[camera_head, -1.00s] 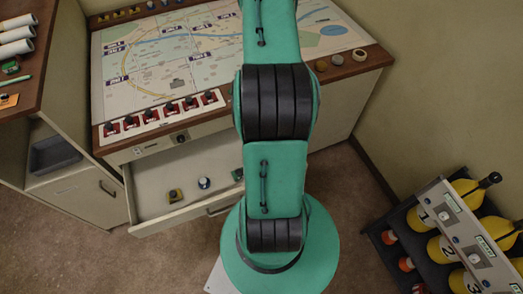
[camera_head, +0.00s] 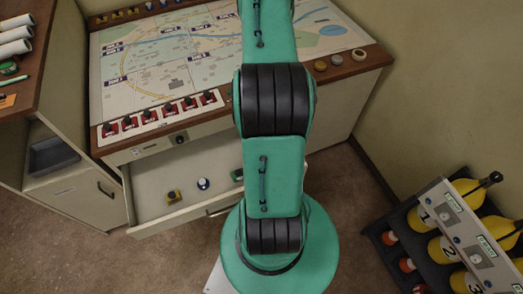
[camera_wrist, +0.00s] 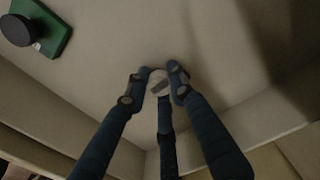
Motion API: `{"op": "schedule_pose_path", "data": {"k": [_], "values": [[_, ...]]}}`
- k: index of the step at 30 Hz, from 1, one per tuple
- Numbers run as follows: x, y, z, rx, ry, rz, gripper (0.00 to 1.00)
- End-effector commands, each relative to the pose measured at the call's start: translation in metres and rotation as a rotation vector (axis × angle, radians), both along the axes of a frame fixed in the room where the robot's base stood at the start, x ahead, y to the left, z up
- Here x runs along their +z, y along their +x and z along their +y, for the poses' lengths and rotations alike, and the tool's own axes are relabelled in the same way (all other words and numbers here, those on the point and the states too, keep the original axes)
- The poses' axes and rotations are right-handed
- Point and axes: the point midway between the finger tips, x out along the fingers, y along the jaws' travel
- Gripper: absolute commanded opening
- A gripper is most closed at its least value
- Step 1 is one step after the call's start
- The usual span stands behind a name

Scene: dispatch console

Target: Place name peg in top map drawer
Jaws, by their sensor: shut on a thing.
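The open map drawer (camera_head: 150,178) sits under the map table's front edge, with a pale floor inside. In the wrist view I look down on a pale surface with raised walls that appears to be the drawer's inside (camera_wrist: 110,70). My gripper (camera_wrist: 155,77) has its dark fingers closed together low near that surface, shut on a small greyish piece (camera_wrist: 158,86), probably the name peg, mostly hidden by the fingers. Whether it touches the floor I cannot tell. In the head view my green arm hides the gripper.
The map (camera_head: 150,75) lies above. A rack of yellow cylinders (camera_head: 420,217) stands at right.

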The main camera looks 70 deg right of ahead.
Motion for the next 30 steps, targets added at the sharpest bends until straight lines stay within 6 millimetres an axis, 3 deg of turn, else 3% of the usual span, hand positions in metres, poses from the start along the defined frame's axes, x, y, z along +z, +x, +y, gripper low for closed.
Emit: {"op": "schedule_pose_path", "data": {"k": [7,8,10,23,30], "values": [[-0.004,0.000,0.000,0.000,0.000,0.000,0.10],[-0.003,0.000,0.000,0.000,0.000,0.000,0.27],[-0.003,0.000,0.000,0.000,0.000,0.000,0.41],[0.000,0.000,0.000,0.000,0.000,0.000,0.42],[0.020,0.000,-0.001,0.000,-0.001,-0.001,0.42]]}}
